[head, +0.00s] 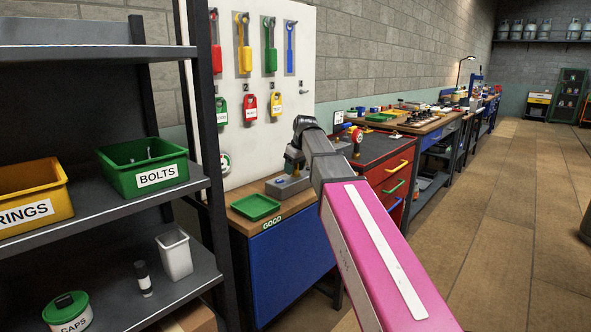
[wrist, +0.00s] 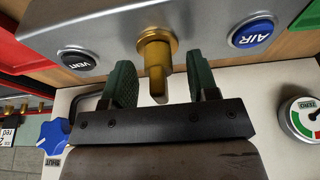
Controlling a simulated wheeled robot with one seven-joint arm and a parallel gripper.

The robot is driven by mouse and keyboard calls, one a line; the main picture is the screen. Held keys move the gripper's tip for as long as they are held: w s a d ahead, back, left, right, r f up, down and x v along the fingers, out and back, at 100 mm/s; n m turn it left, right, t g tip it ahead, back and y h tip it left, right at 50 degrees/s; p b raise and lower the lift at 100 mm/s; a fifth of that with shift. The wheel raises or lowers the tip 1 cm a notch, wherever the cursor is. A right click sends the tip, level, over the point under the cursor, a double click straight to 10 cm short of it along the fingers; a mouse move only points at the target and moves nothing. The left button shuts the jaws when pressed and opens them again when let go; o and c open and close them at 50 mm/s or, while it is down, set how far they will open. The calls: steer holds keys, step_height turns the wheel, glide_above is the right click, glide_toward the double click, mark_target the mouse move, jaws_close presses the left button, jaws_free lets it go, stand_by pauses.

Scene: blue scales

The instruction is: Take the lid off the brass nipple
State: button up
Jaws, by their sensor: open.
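The brass nipple (wrist: 156,57) juts from a grey metal box (wrist: 105,32) in the wrist view, with a wide collar and a narrower rounded end. I cannot make out a separate lid on it. My gripper (wrist: 159,70) is open, one green finger on each side of the brass, with a visible gap on both sides. In the head view my gripper (head: 293,160) is over the grey box (head: 288,187) on the blue bench; the nipple is hidden there.
The box carries a black VENT button (wrist: 78,60) and a blue AIR button (wrist: 252,32). A gauge (wrist: 303,118) and a blue SHUT knob (wrist: 54,137) are nearby. A green tray (head: 255,207) sits on the bench. A CAPS tub (head: 68,312) stands on the left shelf.

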steer(key=c, duration=1)
steer(key=shift+o, duration=0.2)
steer(key=shift+r, duration=0.1)
